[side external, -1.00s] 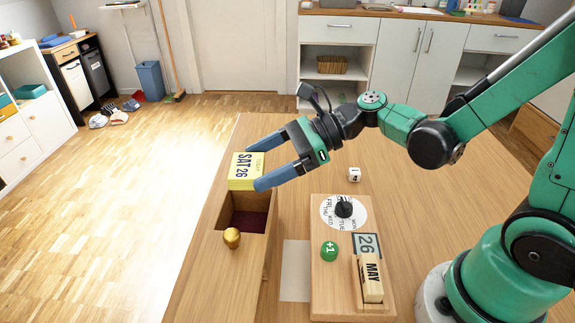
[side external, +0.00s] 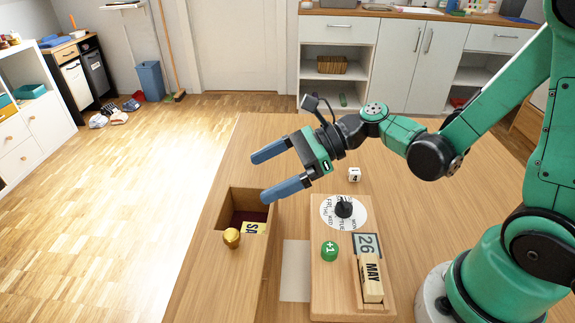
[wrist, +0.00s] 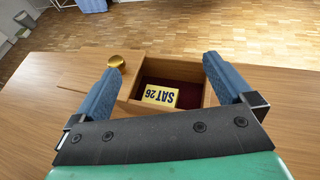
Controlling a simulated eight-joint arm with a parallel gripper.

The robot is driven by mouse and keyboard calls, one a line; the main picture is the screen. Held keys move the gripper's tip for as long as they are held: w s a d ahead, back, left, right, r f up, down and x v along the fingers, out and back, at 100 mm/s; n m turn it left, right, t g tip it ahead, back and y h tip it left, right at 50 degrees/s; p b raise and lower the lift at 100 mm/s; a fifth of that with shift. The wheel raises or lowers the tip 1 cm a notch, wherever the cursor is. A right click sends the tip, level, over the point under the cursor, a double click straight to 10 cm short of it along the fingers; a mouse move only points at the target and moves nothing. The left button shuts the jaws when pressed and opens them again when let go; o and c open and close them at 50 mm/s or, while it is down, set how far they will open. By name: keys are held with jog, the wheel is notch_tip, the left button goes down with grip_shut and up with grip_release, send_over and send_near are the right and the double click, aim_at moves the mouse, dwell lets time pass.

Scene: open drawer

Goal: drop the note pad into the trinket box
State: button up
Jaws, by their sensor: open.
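The yellow note pad marked "SAT 26" (side external: 254,229) lies inside the open trinket box (side external: 272,215), a wooden drawer-like compartment with a dark red lining. In the side view the box's front wall hides part of the pad. In the wrist view the pad (wrist: 160,95) rests on the dark red floor of the box (wrist: 184,71). My gripper (side external: 268,176) is open and empty, above and beyond the box in the side view. Its two blue fingers are spread wide and apart from the pad.
A gold knob (side external: 232,238) stands on the wood beside the compartment. A wooden calendar board (side external: 335,282) with a round day dial (side external: 330,209), a green "+1" disc (side external: 331,250) and a "MAY" block (side external: 372,278) is to the right. A white die (side external: 354,174) lies behind it.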

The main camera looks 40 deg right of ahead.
jog(key=v, duration=0.4)
jog(key=shift+s+d+r, duration=0.1)
jog(key=shift+s+d, duration=0.15)
jog(key=shift+d, duration=0.05)
jog(key=s+d+n+h, duration=0.1)
jog(key=d+n+h, duration=0.1)
jog(key=n+h, duration=0.4)
jog(key=s+d+n+t+h, duration=0.1)
jog(key=d+n+h, duration=0.2)
jog(key=n, duration=1.4)
jog(key=h, duration=0.2)
jog(key=shift+s+d+n+h, duration=0.25)
jog(key=shift+d+n+h, duration=0.05)
jog(key=shift+h, duration=0.1)
